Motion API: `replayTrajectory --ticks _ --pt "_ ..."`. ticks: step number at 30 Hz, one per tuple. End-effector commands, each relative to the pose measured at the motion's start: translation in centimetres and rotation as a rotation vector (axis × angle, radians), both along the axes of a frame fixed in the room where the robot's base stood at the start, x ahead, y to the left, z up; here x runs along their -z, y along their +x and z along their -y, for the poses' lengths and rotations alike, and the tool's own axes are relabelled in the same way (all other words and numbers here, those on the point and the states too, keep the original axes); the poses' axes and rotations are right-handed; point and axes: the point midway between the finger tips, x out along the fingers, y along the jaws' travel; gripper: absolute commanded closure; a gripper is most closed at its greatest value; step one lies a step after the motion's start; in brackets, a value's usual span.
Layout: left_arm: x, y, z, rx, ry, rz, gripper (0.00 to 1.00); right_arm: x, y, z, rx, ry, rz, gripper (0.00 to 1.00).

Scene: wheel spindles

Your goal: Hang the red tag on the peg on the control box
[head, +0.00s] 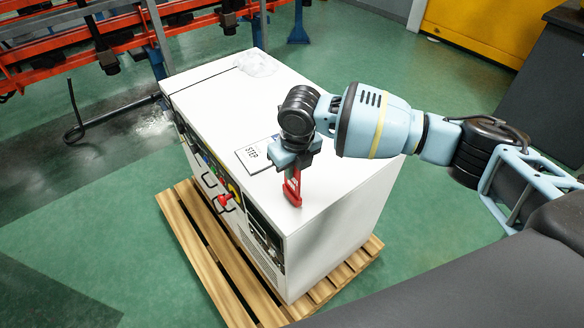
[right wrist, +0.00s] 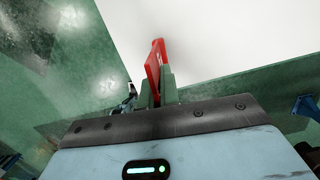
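The red tag (head: 292,190) hangs below my right gripper (head: 291,165), over the front part of the control box top in the head view. In the right wrist view the red tag (right wrist: 154,68) stands between the two fingers of the right gripper (right wrist: 157,92), which are closed on it. The white control box (head: 215,100) stands on a wooden pallet. Its dark front panel has knobs, handles and a red part (head: 223,200). I cannot make out the peg clearly. My left gripper is not in view.
A white sign reading STEP (head: 252,155) lies on the box top, partly behind my right gripper. A clear crumpled wrap (head: 257,64) lies at the far end. The wooden pallet (head: 207,262) juts out around the box. Orange racks (head: 60,50) stand at the back left. Green floor is open at left.

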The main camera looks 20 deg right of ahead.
Motion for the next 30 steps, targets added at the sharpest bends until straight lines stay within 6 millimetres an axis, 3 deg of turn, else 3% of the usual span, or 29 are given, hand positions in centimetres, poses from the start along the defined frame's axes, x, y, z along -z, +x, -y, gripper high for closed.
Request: replayTrajectory --ticks 6,9,12,24,30 --pt "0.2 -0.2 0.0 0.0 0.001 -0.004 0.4 0.4 0.0 0.0 0.0 0.001 0.0 1.0" --pt "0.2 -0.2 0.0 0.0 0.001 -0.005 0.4 0.3 0.0 0.0 0.0 0.001 0.0 0.84" --pt "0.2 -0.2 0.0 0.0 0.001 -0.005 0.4 0.3 0.0 0.0 0.0 0.001 0.0 0.75" --pt "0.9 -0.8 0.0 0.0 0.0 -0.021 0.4 0.3 0.0 0.0 0.0 0.001 0.0 0.75" --pt "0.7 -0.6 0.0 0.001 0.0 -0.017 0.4 -3.3 -0.5 0.1 -0.001 0.002 0.003 0.75"
